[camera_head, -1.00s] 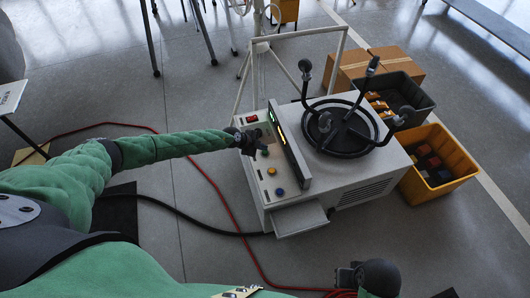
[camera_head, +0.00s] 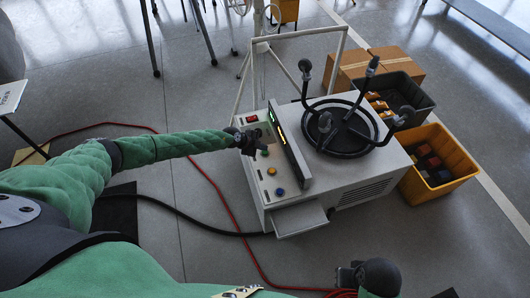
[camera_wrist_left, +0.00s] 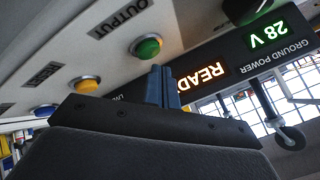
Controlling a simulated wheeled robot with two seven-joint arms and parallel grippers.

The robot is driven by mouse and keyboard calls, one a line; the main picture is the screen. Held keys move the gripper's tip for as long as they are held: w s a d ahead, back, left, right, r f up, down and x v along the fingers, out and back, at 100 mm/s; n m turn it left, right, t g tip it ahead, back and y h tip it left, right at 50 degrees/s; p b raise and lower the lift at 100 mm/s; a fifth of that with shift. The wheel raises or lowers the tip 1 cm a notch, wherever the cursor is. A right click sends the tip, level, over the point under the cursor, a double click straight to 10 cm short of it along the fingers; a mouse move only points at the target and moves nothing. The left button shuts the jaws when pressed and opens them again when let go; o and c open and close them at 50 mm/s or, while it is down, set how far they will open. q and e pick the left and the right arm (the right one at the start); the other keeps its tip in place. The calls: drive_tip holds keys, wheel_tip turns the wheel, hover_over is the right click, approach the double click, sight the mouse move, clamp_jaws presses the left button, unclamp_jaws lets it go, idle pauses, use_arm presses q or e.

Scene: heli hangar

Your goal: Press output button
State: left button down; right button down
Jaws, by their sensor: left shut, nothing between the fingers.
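The green output button (camera_head: 265,153) is on the sloped panel of a white ground power unit (camera_head: 340,180). In the left wrist view the green button (camera_wrist_left: 146,46) sits in a pale ring beside the label OUTPUT (camera_wrist_left: 120,18). My left gripper (camera_head: 258,146) is over the panel, close to the green button. In the wrist view its blue-grey fingers (camera_wrist_left: 163,87) are together and empty, just below the button in the picture; a gap shows, and contact cannot be seen. A dark part of my right arm (camera_head: 370,277) shows at the bottom edge; its jaws cannot be made out.
A yellow button (camera_head: 271,170), a blue button (camera_head: 279,192) and a red switch (camera_head: 252,118) share the panel. The lit display (camera_wrist_left: 200,77) reads READ and 28 V. A yellow crate (camera_head: 462,160) stands right.

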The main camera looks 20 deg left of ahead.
use_arm(q)
drive_tip(key=shift+f, duration=0.4)
drive_tip(key=shift+f, duration=0.2)
idle(0.7)
drive_tip(key=shift+f, duration=0.25)
idle(0.4)
drive_tip(key=shift+r, duration=0.1)
drive_tip(key=shift+r+p, duration=0.75)
drive_tip(key=shift+p, duration=0.6)
